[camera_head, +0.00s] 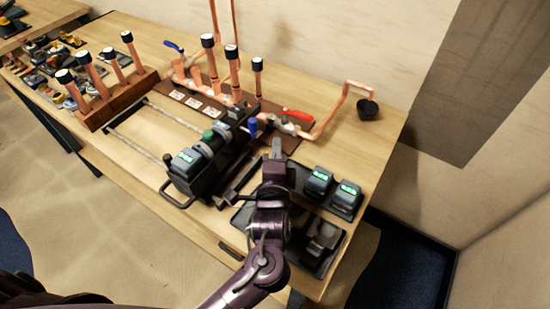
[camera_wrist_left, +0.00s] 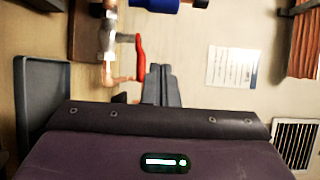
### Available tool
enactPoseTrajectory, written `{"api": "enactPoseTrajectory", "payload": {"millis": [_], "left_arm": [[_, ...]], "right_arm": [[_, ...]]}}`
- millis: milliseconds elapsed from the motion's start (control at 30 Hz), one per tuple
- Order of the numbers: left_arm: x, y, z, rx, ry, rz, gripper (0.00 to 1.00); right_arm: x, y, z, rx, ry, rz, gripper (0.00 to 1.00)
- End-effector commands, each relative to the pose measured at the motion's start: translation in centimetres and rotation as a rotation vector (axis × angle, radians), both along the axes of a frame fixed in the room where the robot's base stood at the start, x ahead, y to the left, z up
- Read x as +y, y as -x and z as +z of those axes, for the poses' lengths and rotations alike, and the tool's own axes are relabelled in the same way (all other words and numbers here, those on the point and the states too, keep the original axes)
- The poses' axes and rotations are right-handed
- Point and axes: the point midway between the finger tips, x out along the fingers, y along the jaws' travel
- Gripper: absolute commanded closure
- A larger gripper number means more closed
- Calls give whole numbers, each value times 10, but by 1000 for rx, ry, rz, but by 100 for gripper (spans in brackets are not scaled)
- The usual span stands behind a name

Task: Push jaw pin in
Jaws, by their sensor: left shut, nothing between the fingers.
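A dark press tool (camera_head: 200,165) with a green-lit battery lies in the middle of the table in the head view, its head toward the back right. A blue part (camera_head: 252,126) stands at its head end; I cannot tell whether this is the jaw pin. A blue part also shows at the top edge of the left wrist view (camera_wrist_left: 155,4). My left gripper (camera_head: 277,145) is shut and empty, to the right of the tool's head and apart from it. Its closed fingers also show in the left wrist view (camera_wrist_left: 161,84). My right gripper is in neither view.
A copper manifold with a red-handled valve (camera_head: 298,115) stands behind. A wooden rack (camera_head: 118,98) holds copper pipes at the left. Two batteries with green lights, one of them this battery (camera_head: 348,192), sit in a dark tray at the right. Bare table (camera_head: 365,140) shows at the back right.

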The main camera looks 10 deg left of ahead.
Motion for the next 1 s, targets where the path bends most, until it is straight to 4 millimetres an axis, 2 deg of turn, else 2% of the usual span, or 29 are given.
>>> {"api": "enactPoseTrajectory", "payload": {"millis": [33,167,233,400,867,1000], "left_arm": [[2,-13,4,-2,-1,2,100],[4,-38,4,-2,1,1,100],[19,-36,4,0,-4,1,100],[37,-38,2,1,-1,-1,100],[44,-39,0,0,0,-2,100],[55,-43,2,-1,-4,-1,100]], "right_arm": [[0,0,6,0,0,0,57],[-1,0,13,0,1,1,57],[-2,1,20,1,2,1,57],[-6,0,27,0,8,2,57],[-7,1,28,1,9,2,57],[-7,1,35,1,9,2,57]]}}
